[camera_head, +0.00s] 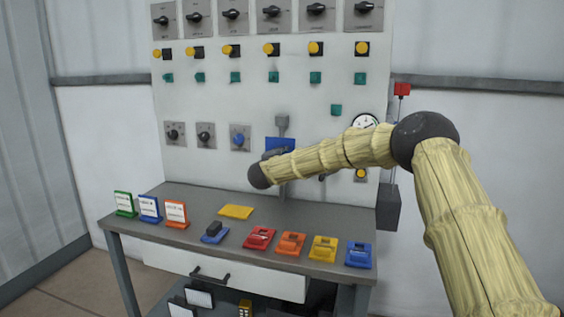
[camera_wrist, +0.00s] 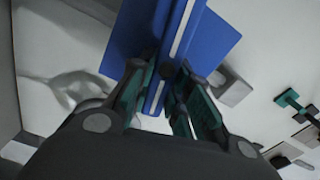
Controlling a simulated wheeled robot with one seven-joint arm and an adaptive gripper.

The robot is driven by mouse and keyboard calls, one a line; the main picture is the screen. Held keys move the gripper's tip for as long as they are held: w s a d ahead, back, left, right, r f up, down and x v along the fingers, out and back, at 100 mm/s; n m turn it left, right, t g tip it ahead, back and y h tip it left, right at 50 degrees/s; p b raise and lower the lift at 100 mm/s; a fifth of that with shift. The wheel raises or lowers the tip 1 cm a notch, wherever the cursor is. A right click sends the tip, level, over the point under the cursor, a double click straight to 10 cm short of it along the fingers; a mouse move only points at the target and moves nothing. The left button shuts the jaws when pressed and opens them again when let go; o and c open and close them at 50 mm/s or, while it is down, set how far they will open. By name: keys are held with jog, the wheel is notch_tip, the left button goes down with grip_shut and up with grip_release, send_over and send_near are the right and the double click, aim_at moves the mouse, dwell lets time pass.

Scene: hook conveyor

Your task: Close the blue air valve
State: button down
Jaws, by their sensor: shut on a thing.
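The blue air valve (camera_head: 280,143) is on the white panel, on a grey upright pipe (camera_head: 282,124). My arm's dark wrist joint hides its lower part in the head view. In the wrist view, the valve's blue plate-like part (camera_wrist: 206,48) fills the upper middle. My gripper (camera_wrist: 160,78) has its two green-padded fingers on either side of a thin blue upright part with a pale edge, and is shut on it. My gripper is mostly hidden in the head view.
A desk (camera_head: 190,195) below the valve carries several coloured blocks, a yellow pad (camera_head: 236,212) and three cards in stands. Knobs and buttons cover the panel (camera_head: 215,100). A round gauge (camera_head: 364,121) and a grey box (camera_head: 388,206) sit at the right.

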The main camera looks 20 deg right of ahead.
jog(key=shift+a+f+m+b, duration=0.1)
jog(key=shift+f+m+b, duration=0.2)
jog(key=shift+m+b, duration=0.7)
jog(key=shift+r+m, duration=0.1)
jog(key=shift+m, duration=0.3)
jog(key=c, duration=1.3)
grip_release()
jog(key=shift+w+a, duration=0.15)
jog(key=shift+d, duration=0.25)
jog(key=v, duration=1.2)
